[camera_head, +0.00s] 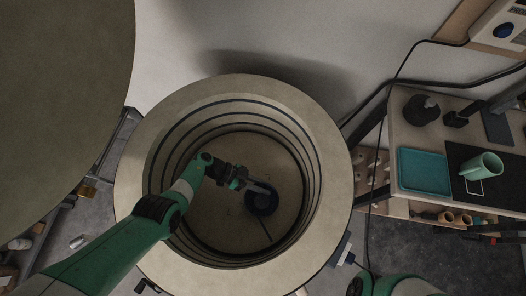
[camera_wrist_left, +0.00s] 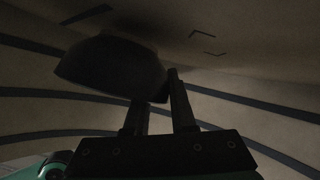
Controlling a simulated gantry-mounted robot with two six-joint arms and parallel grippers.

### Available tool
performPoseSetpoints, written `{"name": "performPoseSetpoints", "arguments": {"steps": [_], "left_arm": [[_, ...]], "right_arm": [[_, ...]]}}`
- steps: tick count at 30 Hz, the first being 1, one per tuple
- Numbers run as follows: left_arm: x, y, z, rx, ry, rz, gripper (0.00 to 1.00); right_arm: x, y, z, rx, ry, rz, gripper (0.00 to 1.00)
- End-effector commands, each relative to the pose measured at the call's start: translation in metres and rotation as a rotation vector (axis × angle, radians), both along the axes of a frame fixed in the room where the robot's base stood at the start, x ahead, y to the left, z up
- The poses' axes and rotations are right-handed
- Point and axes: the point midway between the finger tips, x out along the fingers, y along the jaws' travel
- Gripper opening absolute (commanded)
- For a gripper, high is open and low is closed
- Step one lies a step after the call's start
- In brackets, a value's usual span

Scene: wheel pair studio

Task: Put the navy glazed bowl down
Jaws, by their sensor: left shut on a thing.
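The navy glazed bowl (camera_head: 262,202) is inside the round kiln (camera_head: 335,190), right of the middle of its floor in the head view. My left gripper (camera_head: 262,188) reaches down into the kiln and is shut on the bowl's rim. In the left wrist view the bowl (camera_wrist_left: 108,62) is a dark shape, with its right edge between the two fingers of the gripper (camera_wrist_left: 158,95). I cannot tell whether the bowl touches the kiln floor. My right gripper is not in view.
The kiln's walls with dark grooves surround my left forearm. Thin corner marks (camera_wrist_left: 208,44) show on the pale surface beyond the bowl. A large round lid (camera_head: 60,70) is at upper left. A bench at right holds a teal tray (camera_head: 424,172), green mug (camera_head: 482,166) and dark vessel (camera_head: 420,110).

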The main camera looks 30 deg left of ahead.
Motion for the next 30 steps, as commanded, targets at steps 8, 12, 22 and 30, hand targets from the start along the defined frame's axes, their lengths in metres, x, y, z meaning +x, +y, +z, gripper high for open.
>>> {"name": "performPoseSetpoints", "arguments": {"steps": [8, 12, 22, 30], "left_arm": [[0.000, 0.000, 0.069, -0.001, -0.003, 0.000, 0.00], [0.000, 0.000, 0.081, -0.001, -0.002, 0.000, 0.00], [0.001, 0.000, 0.081, -0.001, -0.001, 0.000, 0.00], [0.004, 0.010, 0.110, -0.006, -0.008, 0.028, 0.00]], "right_arm": [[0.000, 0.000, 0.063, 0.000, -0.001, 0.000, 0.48], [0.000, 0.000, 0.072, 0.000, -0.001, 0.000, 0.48], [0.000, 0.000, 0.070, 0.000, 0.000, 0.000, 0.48], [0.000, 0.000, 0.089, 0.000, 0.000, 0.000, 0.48]]}}
